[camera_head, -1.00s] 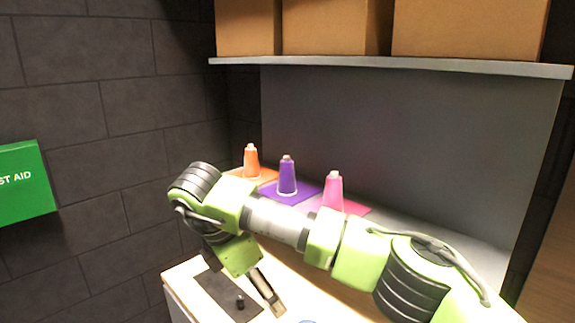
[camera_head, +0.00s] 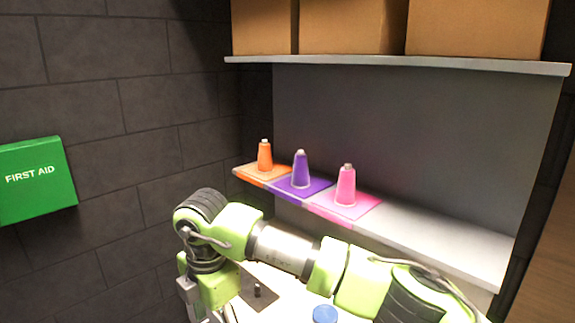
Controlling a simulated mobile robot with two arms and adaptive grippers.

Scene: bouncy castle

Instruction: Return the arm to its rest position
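My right arm (camera_head: 285,250) comes in from the lower right and stretches leftward across the lower part of the head view. Its wrist bends down at the left end. My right gripper (camera_head: 212,316) points down at the bottom edge, and its fingertips are cut off, so whether it is open or shut is unclear. I see nothing held in the visible part. My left gripper is not in view.
A dark plate (camera_head: 262,300) and a blue round thing (camera_head: 325,314) lie below. Boxes (camera_head: 345,27) fill the upper shelf.

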